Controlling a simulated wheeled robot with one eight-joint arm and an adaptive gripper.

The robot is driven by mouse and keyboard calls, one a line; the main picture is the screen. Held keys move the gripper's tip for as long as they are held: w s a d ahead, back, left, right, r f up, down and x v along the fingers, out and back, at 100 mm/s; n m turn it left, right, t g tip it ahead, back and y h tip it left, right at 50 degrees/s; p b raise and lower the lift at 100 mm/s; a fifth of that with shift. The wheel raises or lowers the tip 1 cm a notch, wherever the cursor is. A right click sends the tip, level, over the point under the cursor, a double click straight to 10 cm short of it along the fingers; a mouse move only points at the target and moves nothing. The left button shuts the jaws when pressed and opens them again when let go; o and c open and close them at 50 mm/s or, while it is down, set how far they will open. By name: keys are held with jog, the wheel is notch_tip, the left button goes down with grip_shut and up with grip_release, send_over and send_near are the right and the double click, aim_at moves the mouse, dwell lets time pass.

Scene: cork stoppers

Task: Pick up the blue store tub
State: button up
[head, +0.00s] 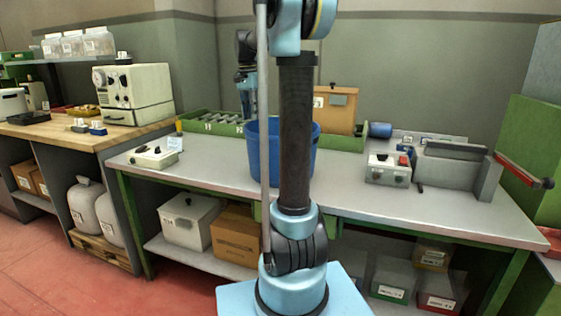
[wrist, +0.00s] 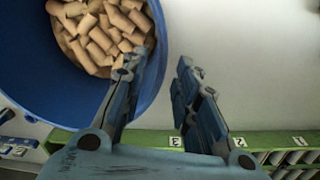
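The blue store tub (head: 273,158) stands on the grey workbench, partly hidden behind my arm in the head view. In the wrist view the tub (wrist: 30,72) fills the upper left, and many cork stoppers (wrist: 105,35) show inside it. My gripper (wrist: 160,62) is open and empty. In the wrist view its left finger overlaps the tub's near wall and rim, and its right finger lies outside over the bench. I cannot tell whether a finger touches the tub. In the head view my gripper (head: 247,112) points down at the tub's left rear edge.
A green rack (head: 205,122) with numbered slots runs along the back of the bench (head: 215,165). A brown box (head: 335,108) stands behind the tub at right. A small control box (head: 154,157) is at left, and another device (head: 388,170) at right. Bench space beside the tub is clear.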

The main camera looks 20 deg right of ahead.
aim_at(253, 125)
jog(key=shift+s+d+f, duration=0.1)
jog(key=shift+d+f, duration=0.05)
jog(key=shift+f, duration=1.3)
jog(key=shift+d+f, duration=0.15)
jog(key=shift+f, duration=1.25)
grip_shut()
